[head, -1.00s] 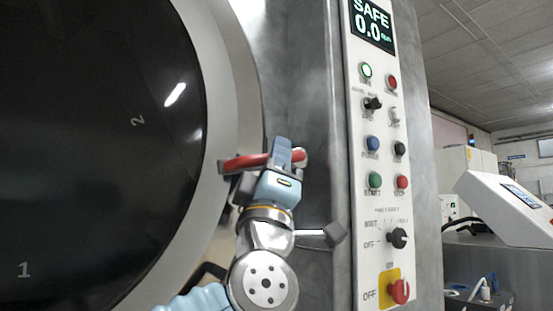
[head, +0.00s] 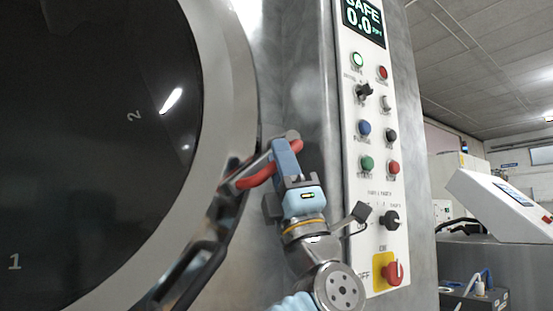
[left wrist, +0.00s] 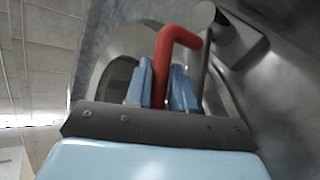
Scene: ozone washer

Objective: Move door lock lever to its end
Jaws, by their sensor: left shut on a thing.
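The door lock lever (head: 256,178) has a red grip and sits at the right rim of the round dark door (head: 90,150). In the head view it is tilted, with its left end lower than its right. My left gripper (head: 284,160) is shut on the red grip, and its wrist is below and to the right. In the left wrist view the red bent lever (left wrist: 168,62) passes between the blue fingers (left wrist: 165,85). Part of the grip is hidden behind the fingers. My right gripper does not show.
A control panel (head: 372,150) with buttons, knobs and a display reading SAFE 0.0 stands close to the right of my left wrist. A dark bar (head: 190,268) runs along the lower door edge. A white console (head: 500,205) stands at the far right.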

